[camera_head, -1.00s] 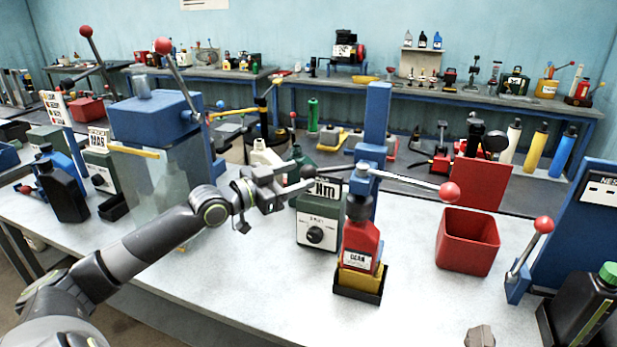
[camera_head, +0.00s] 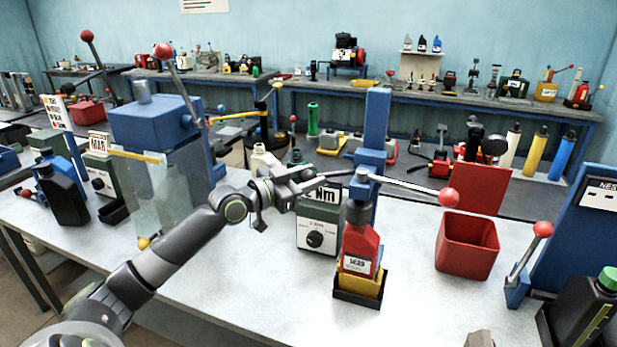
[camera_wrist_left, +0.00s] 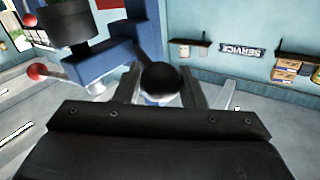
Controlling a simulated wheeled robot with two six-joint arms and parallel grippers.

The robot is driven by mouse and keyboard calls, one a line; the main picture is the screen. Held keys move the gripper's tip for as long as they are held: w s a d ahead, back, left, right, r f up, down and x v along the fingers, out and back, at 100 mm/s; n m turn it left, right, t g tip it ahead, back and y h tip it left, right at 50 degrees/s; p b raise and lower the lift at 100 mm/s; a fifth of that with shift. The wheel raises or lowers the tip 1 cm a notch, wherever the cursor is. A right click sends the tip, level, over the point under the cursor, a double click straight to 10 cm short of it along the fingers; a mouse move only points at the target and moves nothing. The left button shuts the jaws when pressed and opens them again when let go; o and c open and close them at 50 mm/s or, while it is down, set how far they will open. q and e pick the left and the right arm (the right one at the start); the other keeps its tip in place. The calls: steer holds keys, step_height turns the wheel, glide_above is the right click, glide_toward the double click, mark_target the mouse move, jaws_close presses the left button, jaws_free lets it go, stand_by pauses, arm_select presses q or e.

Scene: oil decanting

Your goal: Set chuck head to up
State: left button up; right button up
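The blue press column (camera_head: 375,135) stands behind a red bottle in the middle of the bench. Its dark chuck head (camera_head: 358,211) is just above the bottle top; I cannot tell if they touch. A silver lever (camera_head: 405,184) with a red ball (camera_head: 448,197) runs right from the hub. The left wrist view shows the chuck head (camera_wrist_left: 68,20) at upper left and a black ball knob (camera_wrist_left: 160,80) between my left fingers. My left gripper (camera_head: 318,179) is at the left of the hub and looks open around the knob.
The red bottle (camera_head: 360,250) stands in a yellow and black holder (camera_head: 358,284). A green box with a dial (camera_head: 318,232) is close below my gripper. A red bin (camera_head: 467,245) stands right.

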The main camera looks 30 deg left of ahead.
arm_select(q)
jaws_close()
step_height(320, 180, up, 11)
steer(key=p, duration=0.5)
steer(key=shift+f+p, duration=0.2)
steer(key=shift+p, duration=0.15)
steer(key=shift+r, duration=0.5)
steer(key=o, duration=0.6)
jaws_free()
steer(key=shift+o, duration=0.7)
steer(key=shift+f, duration=0.15)
steer(key=shift+s+a, duration=0.1)
